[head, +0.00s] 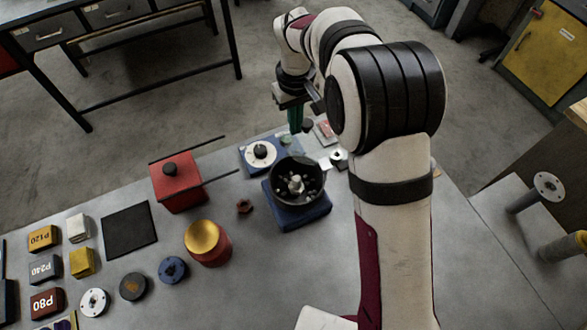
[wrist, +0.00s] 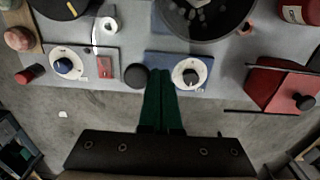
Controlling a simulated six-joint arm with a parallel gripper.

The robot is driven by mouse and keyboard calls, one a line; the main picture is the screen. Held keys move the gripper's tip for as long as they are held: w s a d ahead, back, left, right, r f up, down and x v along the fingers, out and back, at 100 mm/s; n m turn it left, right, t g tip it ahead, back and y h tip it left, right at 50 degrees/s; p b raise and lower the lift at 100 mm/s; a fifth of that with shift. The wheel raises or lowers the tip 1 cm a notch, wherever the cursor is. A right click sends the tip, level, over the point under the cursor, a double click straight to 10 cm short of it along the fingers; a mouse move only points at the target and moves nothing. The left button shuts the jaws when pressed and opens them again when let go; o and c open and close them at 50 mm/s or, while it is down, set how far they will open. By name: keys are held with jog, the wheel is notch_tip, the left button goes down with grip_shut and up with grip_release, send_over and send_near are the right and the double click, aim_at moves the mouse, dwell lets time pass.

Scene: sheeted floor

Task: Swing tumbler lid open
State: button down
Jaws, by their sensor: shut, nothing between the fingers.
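The tumbler seems to be the round black bowl (head: 273,191) on a blue base (head: 312,217), with pale stones inside. It also shows at the top of the wrist view (wrist: 183,32). A faint see-through shape lies around its far side; I cannot tell for sure whether it is the lid or how it stands. My gripper (head: 296,130) has green fingers, shut together and empty, pointing down past the bowl's far side. In the wrist view the fingertips (wrist: 160,72) lie between a black knob (wrist: 136,77) and a blue dial panel (wrist: 158,59), apart from the bowl.
A red box (head: 178,188) with a black knob and dark rods stands left of the bowl. A red can with a yellow top (head: 206,242) stands nearer. A white roll (head: 339,158) and a second dial panel (wrist: 43,60) are close by. The bench's far edge is near the gripper.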

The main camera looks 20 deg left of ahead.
aim_at(315, 127)
jog(key=shift+w+d, duration=0.65)
jog(key=shift+w, duration=0.25)
jog(key=shift+w+d, duration=0.65)
jog(key=shift+d, duration=0.15)
jog(key=shift+w+d, duration=0.25)
jog(key=shift+d, duration=0.2)
jog(key=shift+a, duration=0.15)
